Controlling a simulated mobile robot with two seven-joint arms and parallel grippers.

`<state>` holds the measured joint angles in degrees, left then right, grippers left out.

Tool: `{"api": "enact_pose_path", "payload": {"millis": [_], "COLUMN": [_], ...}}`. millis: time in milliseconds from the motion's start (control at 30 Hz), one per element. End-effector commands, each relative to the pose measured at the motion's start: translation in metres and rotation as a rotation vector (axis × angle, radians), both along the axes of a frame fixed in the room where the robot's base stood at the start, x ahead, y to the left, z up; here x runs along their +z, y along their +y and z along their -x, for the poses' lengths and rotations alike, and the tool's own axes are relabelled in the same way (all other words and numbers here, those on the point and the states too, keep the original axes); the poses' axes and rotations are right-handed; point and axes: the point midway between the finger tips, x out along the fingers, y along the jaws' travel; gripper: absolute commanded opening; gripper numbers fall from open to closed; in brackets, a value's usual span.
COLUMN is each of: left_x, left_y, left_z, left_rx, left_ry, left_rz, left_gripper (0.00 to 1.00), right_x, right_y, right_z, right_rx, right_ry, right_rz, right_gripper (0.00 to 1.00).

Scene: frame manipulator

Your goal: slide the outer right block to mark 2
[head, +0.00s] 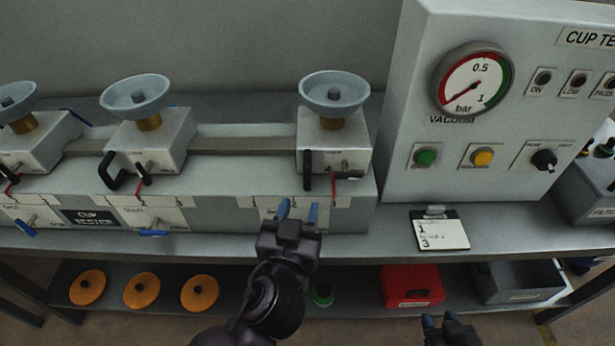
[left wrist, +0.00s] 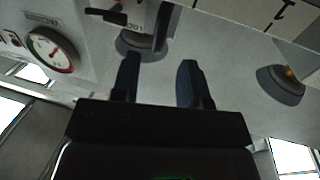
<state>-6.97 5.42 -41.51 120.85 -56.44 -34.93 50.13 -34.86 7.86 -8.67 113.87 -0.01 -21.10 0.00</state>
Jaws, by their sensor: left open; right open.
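The outer right block (head: 333,145) is a light grey carriage with a grey cup on top, at the right end of the rail (head: 245,146). It has a black upright handle (head: 307,170) and a red pointer (head: 333,185) over a number strip (head: 340,202). The strip is partly hidden by my left gripper, and I cannot read which mark the pointer meets. My left gripper (head: 298,211) is open and empty, in front of the strip, below the handle. Its blue fingers (left wrist: 160,80) show empty in the left wrist view. My right gripper (head: 440,320) is open, low at the front.
Two more blocks (head: 150,142) stand on the rail to the left. A panel (head: 480,175) with a vacuum gauge (head: 471,84) stands close on the right. A clipboard (head: 440,232) lies on the bench. Orange discs (head: 141,290) and a red box (head: 411,284) sit on the lower shelf.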

Motion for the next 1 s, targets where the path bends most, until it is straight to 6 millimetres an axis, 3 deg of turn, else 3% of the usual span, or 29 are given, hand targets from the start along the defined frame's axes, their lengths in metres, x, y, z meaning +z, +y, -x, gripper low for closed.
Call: {"api": "enact_pose_path", "payload": {"millis": [300,500,967,1000], "left_x": [0.002,0.0,0.0,0.0], "left_y": [-0.01,-0.014,-0.015,-0.015], "left_z": [-0.047,-0.068,-0.076,-0.076], "left_rx": [-0.001,-0.001,-0.001,-0.001], "left_ry": [-0.002,0.0,0.001,0.001], "left_rz": [-0.003,-0.002,0.0,0.0], "left_gripper": [0.41,0.41,0.41,0.35], "right_x": [0.014,0.018,0.016,0.016], "right_y": [-0.001,-0.001,-0.002,-0.002], "right_z": [-0.004,-0.007,-0.008,-0.008], "right_rx": [0.003,0.006,0.006,0.006], "right_ry": [-0.015,-0.022,-0.018,-0.017], "right_rz": [0.004,0.006,0.007,0.007], "right_gripper": [0.42,0.42,0.42,0.42]}}
